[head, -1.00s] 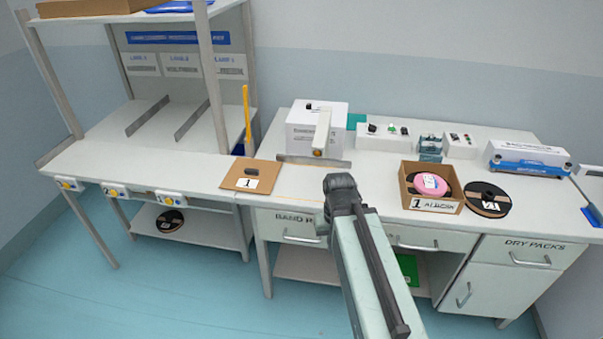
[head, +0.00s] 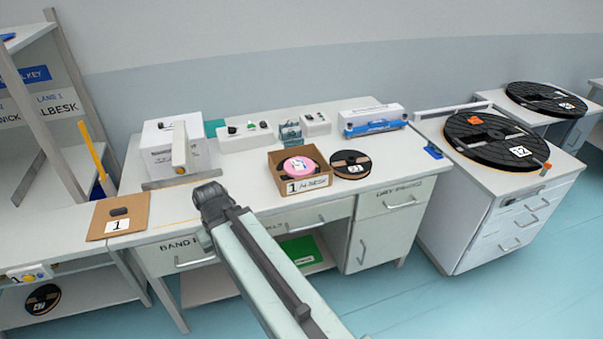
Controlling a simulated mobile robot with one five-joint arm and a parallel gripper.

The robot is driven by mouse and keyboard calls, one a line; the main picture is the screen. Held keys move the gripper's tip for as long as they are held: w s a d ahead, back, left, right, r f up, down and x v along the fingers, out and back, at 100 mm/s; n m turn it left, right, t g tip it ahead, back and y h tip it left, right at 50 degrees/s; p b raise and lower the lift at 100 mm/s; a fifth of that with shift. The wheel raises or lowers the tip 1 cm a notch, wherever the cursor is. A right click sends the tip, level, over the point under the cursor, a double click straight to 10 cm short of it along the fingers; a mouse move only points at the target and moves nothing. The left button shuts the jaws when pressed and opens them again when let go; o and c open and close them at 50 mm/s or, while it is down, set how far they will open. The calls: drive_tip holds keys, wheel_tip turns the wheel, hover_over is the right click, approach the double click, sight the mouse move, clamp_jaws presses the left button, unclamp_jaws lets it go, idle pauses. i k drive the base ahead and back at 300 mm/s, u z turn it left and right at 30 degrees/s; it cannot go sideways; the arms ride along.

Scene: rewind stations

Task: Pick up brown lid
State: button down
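The brown lid (head: 134,207) is a flat cardboard square lying at the left end of the white bench, where it meets the lane shelf's table. It carries a small dark handle or block and a white label reading "1". My arm (head: 255,265) reaches up from the bottom of the head view, and its dark end joint (head: 211,200) is over the bench's front edge, to the right of the lid and apart from it. My gripper's fingers are hidden or cannot be made out.
An open brown box (head: 318,184) labelled "1 ALBESK" holds a pink reel; a black reel (head: 350,165) lies beside it. A white machine (head: 150,150) stands behind the lid. A yellow stick (head: 90,145) rises left of it.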

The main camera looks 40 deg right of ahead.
sight(126, 215)
drive_tip(key=u, duration=1.95)
drive_tip(key=i, duration=1.05)
drive_tip(key=z, duration=0.4)
drive_tip(key=i, duration=1.1)
drive_tip(key=u, duration=0.1)
